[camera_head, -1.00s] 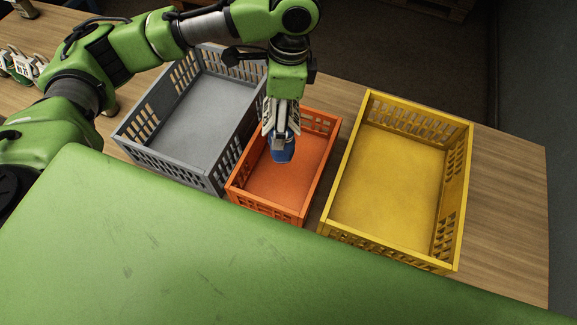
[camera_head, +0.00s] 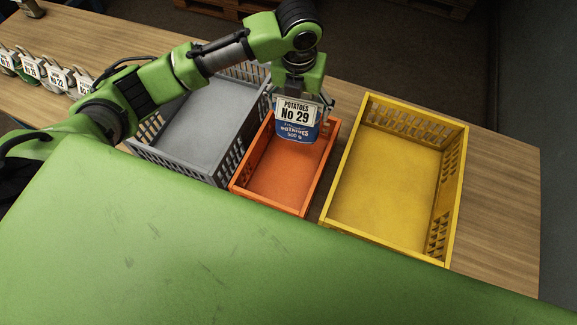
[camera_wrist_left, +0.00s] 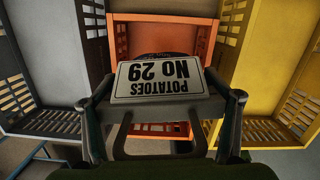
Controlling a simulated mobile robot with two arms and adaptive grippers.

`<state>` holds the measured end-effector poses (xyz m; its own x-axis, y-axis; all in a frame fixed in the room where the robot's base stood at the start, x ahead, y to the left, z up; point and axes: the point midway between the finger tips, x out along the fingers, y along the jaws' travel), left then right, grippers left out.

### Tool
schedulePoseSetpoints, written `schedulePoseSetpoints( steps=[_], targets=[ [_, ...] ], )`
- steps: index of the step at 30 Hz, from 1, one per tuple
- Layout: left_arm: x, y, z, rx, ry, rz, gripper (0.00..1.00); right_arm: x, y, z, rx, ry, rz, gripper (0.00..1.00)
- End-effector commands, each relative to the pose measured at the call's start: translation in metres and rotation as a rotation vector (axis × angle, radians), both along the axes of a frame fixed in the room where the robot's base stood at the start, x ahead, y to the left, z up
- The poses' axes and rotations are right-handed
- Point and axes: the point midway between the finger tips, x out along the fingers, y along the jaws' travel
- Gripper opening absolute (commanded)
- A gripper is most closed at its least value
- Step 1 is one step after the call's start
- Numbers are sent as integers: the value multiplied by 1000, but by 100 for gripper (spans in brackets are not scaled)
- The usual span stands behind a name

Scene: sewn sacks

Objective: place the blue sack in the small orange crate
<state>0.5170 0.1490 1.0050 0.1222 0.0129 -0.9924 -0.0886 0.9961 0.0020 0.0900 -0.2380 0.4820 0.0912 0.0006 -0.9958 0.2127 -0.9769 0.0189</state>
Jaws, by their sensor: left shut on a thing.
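The blue sack (camera_head: 296,133) has a white label reading "POTATOES No 29". My left gripper (camera_head: 304,99) is shut on its top and holds it hanging over the far part of the small orange crate (camera_head: 268,207). In the left wrist view the sack's label (camera_wrist_left: 160,80) shows between the fingers of my left gripper (camera_wrist_left: 165,105), with the orange crate (camera_wrist_left: 165,20) behind it. The crate's visible floor is empty. How far the sack's bottom is above the floor cannot be told. My right gripper is not in view.
A grey crate (camera_head: 185,172) stands left of the orange one and a yellow crate (camera_head: 383,247) right of it; both look empty. Several labelled sacks (camera_head: 55,77) stand at the table's far left. Bare wooden table (camera_head: 500,190) shows at right.

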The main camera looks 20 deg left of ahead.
Motion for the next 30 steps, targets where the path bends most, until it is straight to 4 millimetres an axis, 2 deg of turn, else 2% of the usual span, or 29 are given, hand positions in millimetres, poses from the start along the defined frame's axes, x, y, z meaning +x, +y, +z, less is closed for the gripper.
schedulePoseSetpoints(
  steps=[5, 15, 20, 26, 30],
  targets=[
    [3, -1, -4, -1, 0, -107, 44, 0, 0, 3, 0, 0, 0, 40],
    [3, -1, -56, -1, 2, -125, 44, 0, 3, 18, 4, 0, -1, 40],
    [3, -1, -70, -1, 1, -125, 44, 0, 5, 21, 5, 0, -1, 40],
    [3, -1, -96, 0, 2, -124, 44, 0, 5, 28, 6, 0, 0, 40],
    [4, -1, -102, 0, -3, -126, 44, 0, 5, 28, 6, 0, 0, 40]
  ],
)
